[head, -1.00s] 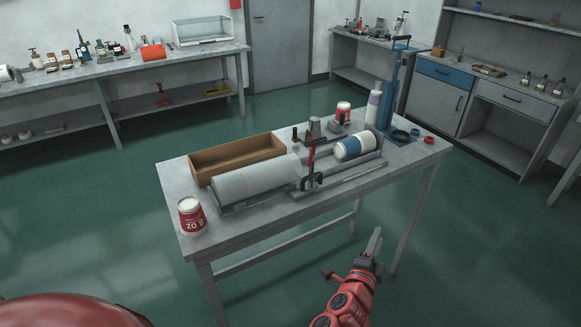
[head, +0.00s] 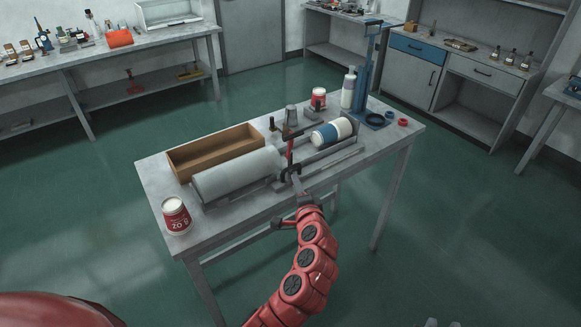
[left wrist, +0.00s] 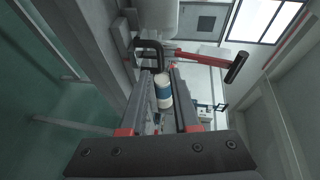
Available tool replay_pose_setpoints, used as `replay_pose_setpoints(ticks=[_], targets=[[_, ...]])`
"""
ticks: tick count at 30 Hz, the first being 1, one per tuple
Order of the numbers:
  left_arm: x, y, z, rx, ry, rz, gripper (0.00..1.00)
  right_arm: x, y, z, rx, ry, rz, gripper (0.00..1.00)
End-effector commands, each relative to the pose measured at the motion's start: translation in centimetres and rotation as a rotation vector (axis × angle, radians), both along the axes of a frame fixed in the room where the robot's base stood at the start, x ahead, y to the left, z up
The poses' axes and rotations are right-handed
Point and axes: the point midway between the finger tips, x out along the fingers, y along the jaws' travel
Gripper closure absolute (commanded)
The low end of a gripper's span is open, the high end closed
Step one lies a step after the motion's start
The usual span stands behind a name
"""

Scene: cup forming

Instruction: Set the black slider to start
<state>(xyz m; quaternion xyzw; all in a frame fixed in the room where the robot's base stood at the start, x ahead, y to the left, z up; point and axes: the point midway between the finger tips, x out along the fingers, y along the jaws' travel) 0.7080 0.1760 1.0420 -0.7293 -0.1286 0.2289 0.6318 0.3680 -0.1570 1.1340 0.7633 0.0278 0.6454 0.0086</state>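The black slider (head: 288,176) is a dark clamp-shaped piece on the front rail of the cup-forming device, at the foot of the red lever (head: 290,152). In the left wrist view the slider (left wrist: 148,46) is a black C-shaped piece just beyond my fingertips. The red lever (left wrist: 200,60) with its black handle stands beside it. My left gripper (head: 298,187) is at the table's front edge, close below the slider. Its fingers (left wrist: 163,72) are apart with nothing between them; whether they touch the slider is unclear. Small grey tips at the head view's bottom edge may be my right gripper (head: 440,323).
On the table (head: 152,178) are a grey roll (head: 235,172), a wooden tray (head: 212,165), a red-and-white can (head: 175,216), a blue-and-white cylinder (head: 331,133), a bottle (head: 348,90) and a blue press (head: 368,70). The floor in front is clear.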

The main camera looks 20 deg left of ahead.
Motion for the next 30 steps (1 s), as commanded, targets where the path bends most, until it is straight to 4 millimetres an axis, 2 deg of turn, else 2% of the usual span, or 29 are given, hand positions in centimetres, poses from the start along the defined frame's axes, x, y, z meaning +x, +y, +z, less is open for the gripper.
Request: replay_pose_setpoints(ticks=[6,13,18,28,30], targets=[[3.5,2.0,-0.4,0.001,0.001,0.005,0.7,0.0,0.0,1.4,0.0,0.0,0.0,0.7],[6.0,3.4,-1.1,0.002,0.0,0.002,0.7,0.0,0.0,2.0,0.0,0.0,0.0,0.7],[6.8,3.9,-1.4,-0.001,0.001,0.002,0.7,0.0,0.0,2.1,0.0,0.0,0.0,0.7],[7.0,3.9,-1.5,0.001,0.0,0.0,0.7,0.0,0.0,2.1,0.0,0.0,0.0,0.7],[7.0,3.9,-1.5,0.001,0.0,0.0,0.83,0.0,0.0,2.1,0.0,0.0,0.0,0.7]])
